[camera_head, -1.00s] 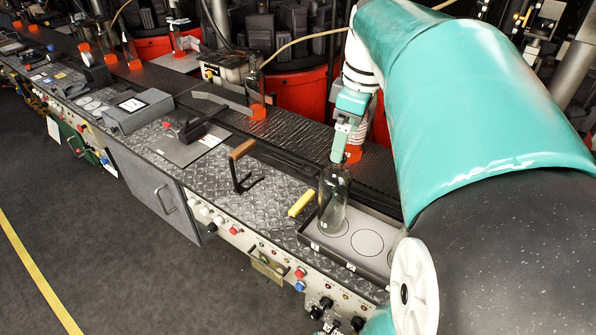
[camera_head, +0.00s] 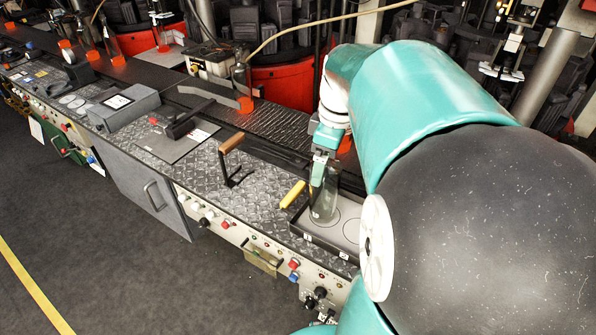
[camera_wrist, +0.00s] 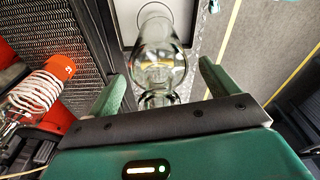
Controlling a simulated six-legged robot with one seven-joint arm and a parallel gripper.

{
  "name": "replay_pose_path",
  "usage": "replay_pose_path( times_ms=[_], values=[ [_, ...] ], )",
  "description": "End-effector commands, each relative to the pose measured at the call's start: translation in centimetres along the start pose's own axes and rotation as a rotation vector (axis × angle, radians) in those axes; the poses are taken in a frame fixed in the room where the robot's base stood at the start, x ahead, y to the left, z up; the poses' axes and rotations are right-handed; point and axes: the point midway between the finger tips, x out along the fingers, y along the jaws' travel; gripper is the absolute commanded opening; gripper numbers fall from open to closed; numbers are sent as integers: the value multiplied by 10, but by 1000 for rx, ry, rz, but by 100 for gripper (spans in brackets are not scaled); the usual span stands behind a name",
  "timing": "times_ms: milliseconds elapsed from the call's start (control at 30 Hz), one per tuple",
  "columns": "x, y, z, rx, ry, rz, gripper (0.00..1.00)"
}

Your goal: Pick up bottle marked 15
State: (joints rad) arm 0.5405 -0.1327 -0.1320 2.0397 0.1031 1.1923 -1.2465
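A clear glass bottle (camera_head: 325,207) stands upright at the left end of a shallow tray (camera_head: 352,214) with circles marked on its floor. In the wrist view the bottle (camera_wrist: 160,62) lies between the two fingers of my gripper (camera_wrist: 163,82), with gaps on both sides. The fingers are open and do not grip it.
A yellow bar (camera_head: 293,194) lies close left of the bottle, and a wooden-handled lever (camera_head: 232,144) stands further left. Machinery stands beyond. Knobs and buttons line the bench front.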

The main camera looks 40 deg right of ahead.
Motion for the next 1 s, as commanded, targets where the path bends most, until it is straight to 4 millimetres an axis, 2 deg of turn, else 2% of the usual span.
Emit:
replay_pose_path(
  times_ms=[33, 67, 400, 767, 1000],
  values=[
    [0, 0, 0, 0, 0, 0, 76],
    [0, 0, 0, 0, 0, 0, 70],
    [0, 0, 0, 0, 0, 0, 5],
    [-4, 0, -1, -1, 1, 2, 5],
    [-22, 0, -3, -2, 1, 3, 5]
  ],
)
